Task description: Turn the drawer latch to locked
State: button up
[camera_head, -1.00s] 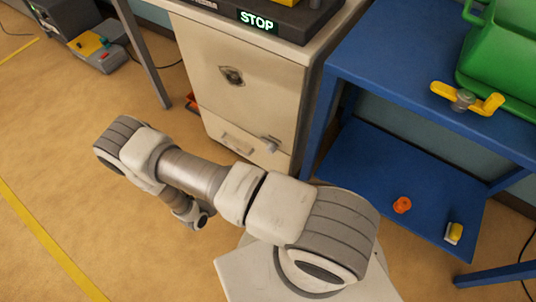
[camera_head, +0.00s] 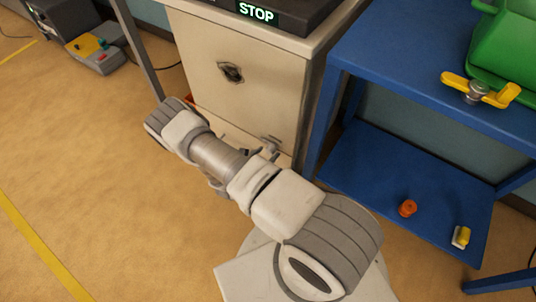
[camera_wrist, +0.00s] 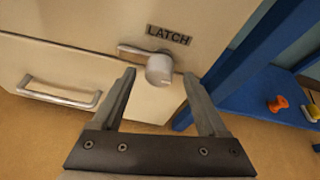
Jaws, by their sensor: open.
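The drawer latch (camera_wrist: 156,66) is a silver knob with a lever pointing left, under a "LATCH" label (camera_wrist: 168,35), in the wrist view. My gripper (camera_wrist: 157,76) is open, its two fingers reaching toward the cabinet on either side of and below the knob. I cannot tell whether either finger touches it. The drawer (camera_wrist: 120,95) below the latch has a silver bar handle (camera_wrist: 62,92) to the left and looks closed. In the head view the latch (camera_head: 270,145) is partly hidden behind my arm, and my gripper cannot be made out there.
A blue shelf unit (camera_head: 390,60) stands right of the cabinet (camera_head: 245,85). Its lower shelf holds an orange knob-like piece (camera_head: 407,208) and a yellow-white piece (camera_head: 461,237); a yellow-handled valve (camera_head: 480,90) and green crate (camera_head: 505,45) are above.

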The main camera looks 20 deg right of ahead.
jog(key=shift+w+d+f, duration=0.25)
jog(key=shift+w+d, duration=0.1)
jog(key=shift+d, duration=0.25)
grip_shut()
